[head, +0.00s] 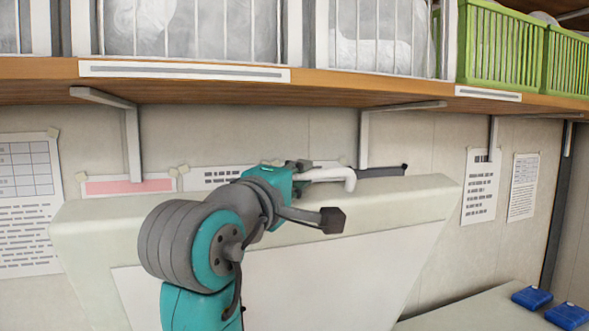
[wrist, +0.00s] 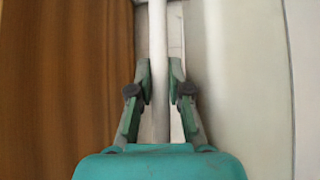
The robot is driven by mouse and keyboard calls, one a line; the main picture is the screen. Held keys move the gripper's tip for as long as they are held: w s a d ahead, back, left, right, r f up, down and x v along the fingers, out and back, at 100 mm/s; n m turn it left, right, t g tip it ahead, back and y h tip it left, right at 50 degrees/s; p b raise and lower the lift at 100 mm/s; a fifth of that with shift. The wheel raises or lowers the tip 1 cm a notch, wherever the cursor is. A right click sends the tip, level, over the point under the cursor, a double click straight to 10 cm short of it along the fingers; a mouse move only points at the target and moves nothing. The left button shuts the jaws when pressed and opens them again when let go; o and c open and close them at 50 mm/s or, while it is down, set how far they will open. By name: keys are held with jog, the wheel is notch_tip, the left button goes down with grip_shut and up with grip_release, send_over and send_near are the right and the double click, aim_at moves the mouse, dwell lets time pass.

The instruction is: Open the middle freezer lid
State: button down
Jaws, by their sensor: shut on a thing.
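The freezer lid (head: 400,225) is a large pale panel that stands raised and steeply tilted in front of the back wall, in the head view. A white bar handle (head: 330,174) runs along its top edge. My gripper (head: 300,167) is at that edge, partly hidden behind my wrist. In the wrist view, the two green fingers (wrist: 160,80) are shut on the white handle (wrist: 158,30), one on each side. The lid's pale face (wrist: 240,80) fills the right of the wrist view. The freezer's opening is not in view.
A wooden shelf (head: 400,90) with metal brackets (head: 133,140) runs just above the lid and gripper. It holds white wire baskets (head: 200,28) and green baskets (head: 500,45). Blue packs (head: 532,297) lie on the pale surface (head: 465,312) at lower right.

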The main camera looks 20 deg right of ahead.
jog(key=c, duration=1.4)
grip_release()
jog(key=shift+o, duration=0.2)
jog(key=shift+a, duration=0.1)
jog(key=v, duration=1.2)
jog(key=shift+r, duration=0.1)
